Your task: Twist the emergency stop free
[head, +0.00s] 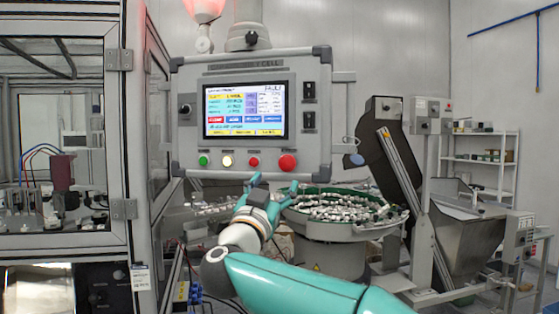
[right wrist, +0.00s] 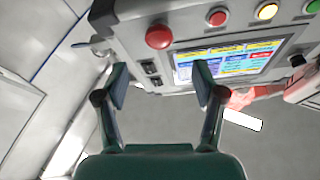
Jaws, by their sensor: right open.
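The emergency stop (head: 288,162) is a large red mushroom button at the lower right of the grey control panel (head: 220,160). It also shows in the right wrist view (right wrist: 159,37), above and beyond the fingers. My right gripper (head: 273,184) is open and empty, just below the panel's lower edge, a little left of and below the emergency stop. In the right wrist view its two fingers (right wrist: 160,82) are spread with nothing between them. The gripper does not appear to touch the button. My left gripper is not in view.
A smaller red button (head: 253,162), a yellow one (head: 227,161) and a green one (head: 203,160) sit left of the emergency stop. The screen (head: 245,110) reads FAULT. A round feeder bowl (head: 345,208) with many small parts stands behind my right gripper. A framed enclosure (head: 115,150) stands left.

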